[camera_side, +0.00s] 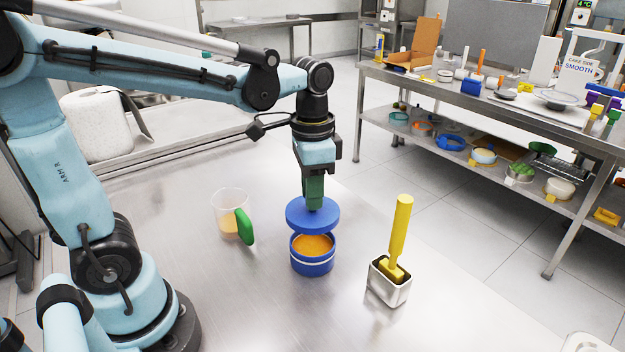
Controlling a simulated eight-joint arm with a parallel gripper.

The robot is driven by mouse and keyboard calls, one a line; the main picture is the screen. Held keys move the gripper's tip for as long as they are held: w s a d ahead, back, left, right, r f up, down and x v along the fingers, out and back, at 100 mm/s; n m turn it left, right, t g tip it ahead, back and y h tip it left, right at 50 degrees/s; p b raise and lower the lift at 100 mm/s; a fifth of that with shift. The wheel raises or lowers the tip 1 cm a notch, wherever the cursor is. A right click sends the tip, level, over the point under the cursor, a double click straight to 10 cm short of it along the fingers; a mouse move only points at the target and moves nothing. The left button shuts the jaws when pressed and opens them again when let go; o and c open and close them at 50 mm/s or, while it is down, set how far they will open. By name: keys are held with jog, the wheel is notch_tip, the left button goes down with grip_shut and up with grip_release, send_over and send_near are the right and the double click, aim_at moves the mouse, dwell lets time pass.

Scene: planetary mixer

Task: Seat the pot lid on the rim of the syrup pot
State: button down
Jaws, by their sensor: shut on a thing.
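The pot lid (300,216) is a round blue disc. My gripper (314,203) points straight down and is shut on the lid's top; its fingers hide the part of the lid that they grip. The syrup pot (312,268) is a blue pot with a pale band, standing on the steel table with orange syrup inside. The lid is held just above the pot, over its back rim and slightly toward the left. A gap shows the syrup between the lid and the pot's front rim.
Left of the pot stands a clear jug (229,205) with a green handle and some orange liquid. To the right, a yellow-handled brush (400,230) stands in a small metal container (389,288). The steel table (240,310) is clear in front. A cluttered shelf bench stands behind.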

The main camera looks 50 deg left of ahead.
aim_at(312, 212)
jog(key=shift+f, duration=2.5)
jog(key=shift+f, duration=1)
dwell(1.4)
jog(key=c, duration=0.9)
grip_release()
jog(key=shift+r, duration=6.05)
